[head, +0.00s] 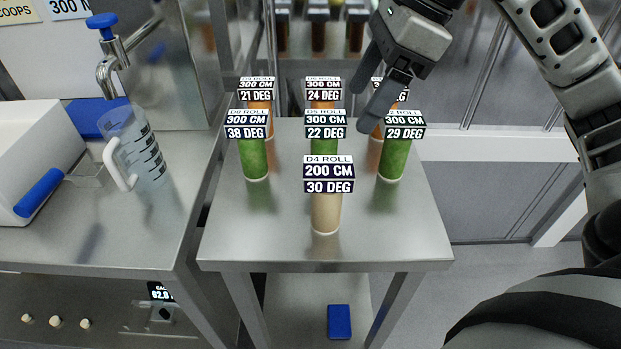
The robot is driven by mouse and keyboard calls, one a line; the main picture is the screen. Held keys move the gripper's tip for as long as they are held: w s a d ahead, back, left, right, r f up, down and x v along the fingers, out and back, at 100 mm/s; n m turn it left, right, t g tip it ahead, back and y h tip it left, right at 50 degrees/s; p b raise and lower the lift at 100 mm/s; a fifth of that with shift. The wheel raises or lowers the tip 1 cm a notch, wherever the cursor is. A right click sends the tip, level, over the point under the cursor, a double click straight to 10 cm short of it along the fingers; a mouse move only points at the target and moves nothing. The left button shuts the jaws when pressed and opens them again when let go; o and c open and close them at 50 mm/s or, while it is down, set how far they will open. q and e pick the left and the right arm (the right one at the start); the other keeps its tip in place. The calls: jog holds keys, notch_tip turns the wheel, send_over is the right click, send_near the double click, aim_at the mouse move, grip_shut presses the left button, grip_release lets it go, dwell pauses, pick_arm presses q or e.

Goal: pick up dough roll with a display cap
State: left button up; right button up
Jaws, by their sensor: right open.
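Several dough rolls stand upright on a steel table (226,240), each with a dark display cap. The front one is a tan roll (326,213) with a cap (328,175) reading D4 ROLL, 200 CM, 30 DEG. Behind it stand a left green roll (253,160), a middle green roll (323,151) and a right green roll (394,161). Orange rolls make up the back row; the right one (375,150) is partly hidden. My right gripper (373,84) is open and empty, over the back right of the table, its fingers covering part of the back right cap. My left gripper is not in view.
A steel counter at left carries a clear measuring jug (137,150), a tap (108,70) and a white box (38,150). Shelves with more rolls (318,32) stand behind. A blue block (339,321) lies on the lower shelf. The table's front corners are clear.

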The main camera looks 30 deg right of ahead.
jog(key=s+x, duration=0.1)
jog(key=x, duration=1.4)
jog(key=shift+s, duration=0.1)
jog(key=c, duration=1.2)
